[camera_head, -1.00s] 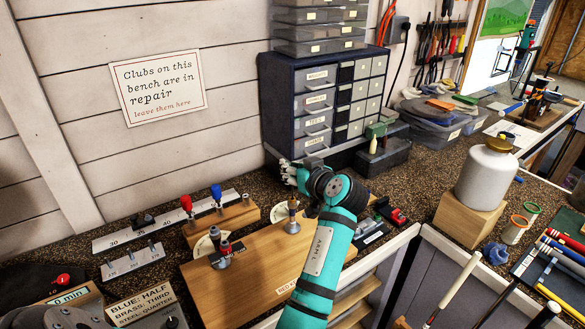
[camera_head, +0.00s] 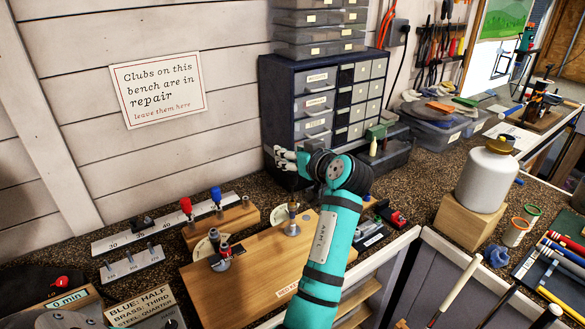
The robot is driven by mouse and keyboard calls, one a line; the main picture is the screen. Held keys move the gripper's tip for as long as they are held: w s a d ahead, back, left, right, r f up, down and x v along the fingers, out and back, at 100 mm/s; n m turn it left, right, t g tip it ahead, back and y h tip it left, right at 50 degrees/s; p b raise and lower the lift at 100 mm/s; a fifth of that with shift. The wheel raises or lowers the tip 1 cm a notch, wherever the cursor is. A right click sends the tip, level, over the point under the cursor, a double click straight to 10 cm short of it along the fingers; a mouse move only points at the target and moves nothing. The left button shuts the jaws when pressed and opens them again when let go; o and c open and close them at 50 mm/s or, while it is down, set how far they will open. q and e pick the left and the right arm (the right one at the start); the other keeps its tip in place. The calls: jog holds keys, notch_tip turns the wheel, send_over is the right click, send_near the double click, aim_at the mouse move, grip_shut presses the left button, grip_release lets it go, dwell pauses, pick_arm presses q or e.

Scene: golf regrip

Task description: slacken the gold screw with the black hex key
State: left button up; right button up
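The gold screw (camera_head: 292,208) stands upright on the wooden board, near its back right. My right arm reaches in from the bottom, and its gripper (camera_head: 284,160) is just above and behind the screw, in front of the drawer cabinet. A thin dark shaft shows below the gripper, in line with the screw; it may be the black hex key, but its handle is hidden. I cannot make out whether the fingers are closed. A second, grey fitting (camera_head: 220,254) stands further left on the board.
A wooden rack (camera_head: 236,222) holds a red-handled and a blue-handled tool behind the board (camera_head: 240,290). Numbered strips lie to the left. The drawer cabinet (camera_head: 283,110) stands close behind my gripper. A white jar (camera_head: 487,178) on a block is at the right.

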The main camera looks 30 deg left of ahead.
pick_arm(q)
jog(key=shift+r, duration=2.4)
